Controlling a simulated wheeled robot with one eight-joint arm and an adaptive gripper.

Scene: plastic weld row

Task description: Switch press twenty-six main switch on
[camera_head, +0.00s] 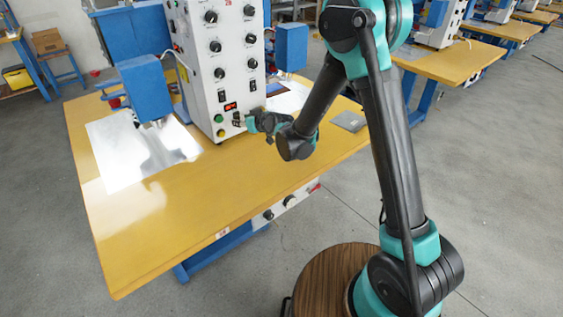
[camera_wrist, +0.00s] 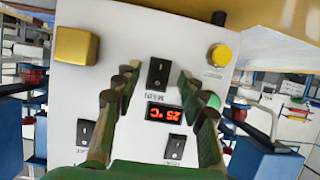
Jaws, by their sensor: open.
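The press front panel (camera_head: 226,60) is white, with a red number, partly cut off, at its top in the head view. The main switch (camera_wrist: 158,74) is a small black rocker labelled MAIN in the wrist view, which shows the panel upside down. It sits by the red display (camera_wrist: 164,113), which reads 25 °C. My gripper (camera_wrist: 158,80) is open and empty, its fingers either side of the switch in that view. In the head view my gripper (camera_head: 251,122) is close to the lower panel, by the switch (camera_head: 237,118). I cannot tell whether it touches.
A green button (camera_head: 219,118) and a yellow button (camera_head: 221,132) are left of the switch. Two other black rockers (camera_wrist: 83,133) (camera_wrist: 174,148) and a yellow block (camera_wrist: 76,46) are nearby. The yellow table (camera_head: 190,215) is mostly clear in front. Blue press heads (camera_head: 145,88) flank the panel.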

